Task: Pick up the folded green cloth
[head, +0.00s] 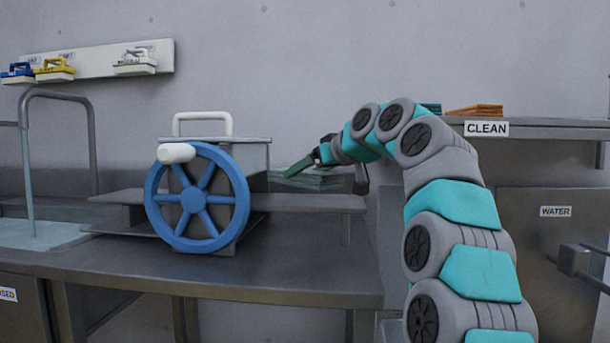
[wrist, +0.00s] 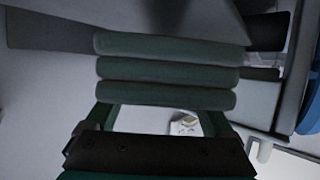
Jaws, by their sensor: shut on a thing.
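A folded green cloth (head: 299,165) is at the tip of my gripper (head: 318,157), left of the arm's bend in the head view. In the wrist view the cloth (wrist: 168,73) shows as several thick dark green layers lying across the front of my gripper (wrist: 163,108). The gripper is shut on it. The fingertips are partly hidden by the cloth. A flat greyish-green stack (head: 316,181) lies just below on the raised ledge; I cannot tell whether the held cloth touches it.
A blue handwheel (head: 155,205) on a grey metal box stands left of the gripper. The steel counter (head: 270,262) is clear in front. Brushes (head: 55,70) hang at upper left.

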